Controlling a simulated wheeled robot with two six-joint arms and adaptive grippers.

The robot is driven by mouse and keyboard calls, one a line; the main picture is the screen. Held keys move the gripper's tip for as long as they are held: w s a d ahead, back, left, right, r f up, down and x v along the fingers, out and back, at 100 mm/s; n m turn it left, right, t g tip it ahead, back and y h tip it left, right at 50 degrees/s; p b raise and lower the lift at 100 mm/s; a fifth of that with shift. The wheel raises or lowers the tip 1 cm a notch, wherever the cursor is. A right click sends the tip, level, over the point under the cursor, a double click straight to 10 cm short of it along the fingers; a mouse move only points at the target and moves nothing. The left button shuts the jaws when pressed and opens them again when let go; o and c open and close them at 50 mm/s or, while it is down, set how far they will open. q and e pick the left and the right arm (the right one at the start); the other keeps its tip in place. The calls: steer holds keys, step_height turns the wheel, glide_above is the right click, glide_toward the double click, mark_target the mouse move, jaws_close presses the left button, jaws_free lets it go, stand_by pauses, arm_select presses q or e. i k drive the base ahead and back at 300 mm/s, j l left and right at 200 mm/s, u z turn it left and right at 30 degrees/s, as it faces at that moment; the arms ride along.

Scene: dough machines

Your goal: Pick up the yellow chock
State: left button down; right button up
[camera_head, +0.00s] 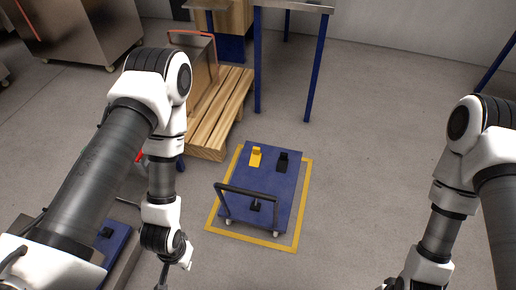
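The yellow chock (255,157) is a small bright block on the blue platform of a cart (240,172), near its far left corner. A similar black chock (283,162) is beside it on the right, apart from it. Nothing is touching the yellow chock. My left gripper (163,275) hangs low at the bottom edge, left of the cart and well short of the chock; it is mostly cut off. My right gripper (389,285) barely shows at the bottom edge, right of the cart. Neither gripper's fingers show clearly.
The cart has a dark handle (250,191) at its near side and stands within a yellow floor outline (303,193). A wooden pallet (215,135) is behind it to the left. A blue-legged table (317,70) stands beyond. Floor to the right is clear.

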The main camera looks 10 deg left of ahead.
mark_target(256, 157)
steer(key=i+l+u, duration=0.1)
steer(key=i+l, duration=0.15)
steer(key=i+l+u, duration=0.25)
steer(key=i+l, duration=0.15)
steer(key=l, duration=0.25)
steer(key=i+l+u, duration=0.1)
steer(key=l, duration=0.25)
steer(key=i+l+u, duration=0.25)
steer(key=i+l, duration=0.15)
steer(key=l, duration=0.3)
steer(key=i+l+u, duration=0.1)
steer(key=i, duration=0.25)
steer(key=i+l+u, duration=0.15)
steer(key=i+l, duration=0.2)
